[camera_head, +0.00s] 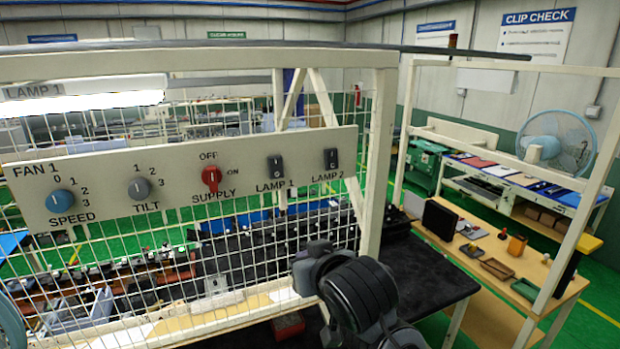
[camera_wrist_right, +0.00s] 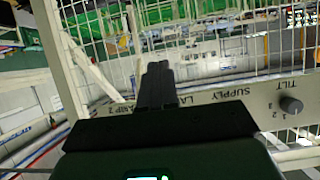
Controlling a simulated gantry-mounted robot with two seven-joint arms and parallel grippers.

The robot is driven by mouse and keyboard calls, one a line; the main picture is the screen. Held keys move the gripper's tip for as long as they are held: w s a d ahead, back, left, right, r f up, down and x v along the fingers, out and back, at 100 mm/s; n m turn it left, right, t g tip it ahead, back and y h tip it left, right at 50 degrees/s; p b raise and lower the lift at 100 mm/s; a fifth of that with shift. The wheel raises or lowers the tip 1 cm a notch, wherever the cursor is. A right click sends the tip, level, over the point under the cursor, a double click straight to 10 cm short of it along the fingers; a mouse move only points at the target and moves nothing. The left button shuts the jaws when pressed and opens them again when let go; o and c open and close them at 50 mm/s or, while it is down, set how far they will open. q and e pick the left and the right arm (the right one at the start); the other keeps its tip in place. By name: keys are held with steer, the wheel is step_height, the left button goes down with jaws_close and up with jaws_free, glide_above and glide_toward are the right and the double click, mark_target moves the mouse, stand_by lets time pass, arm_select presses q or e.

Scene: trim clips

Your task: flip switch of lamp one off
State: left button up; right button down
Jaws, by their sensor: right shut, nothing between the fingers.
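The lamp 1 switch (camera_head: 276,167) is a small black rocker on the pale control panel (camera_head: 110,165), above its LAMP 1 label. Its tilt is too small to read. Lamp 1 (camera_head: 85,94) at the upper left glows white. My right gripper (camera_wrist_right: 158,70) is shut and empty. In the head view, my dark right arm rises from the bottom to below the panel's right part, apart from the lamp 1 switch. In the wrist view the panel appears upside down, and the gripper covers part of the lamp labels. My left gripper is not in view.
The lamp 2 switch (camera_head: 331,158) is just right of lamp 1's. The red supply knob (camera_head: 211,179), tilt knob (camera_head: 139,188) and speed knob (camera_head: 60,200) are to the left. Wire mesh (camera_head: 210,265) hangs below the panel, and a frame post (camera_head: 378,165) stands at its right.

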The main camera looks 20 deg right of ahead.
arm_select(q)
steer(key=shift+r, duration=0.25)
arm_select(e)
step_height(320, 180, up, 15)
steer(key=s+t, duration=0.2)
steer(key=shift+a+t, duration=0.25)
steer(key=shift+t, duration=0.15)
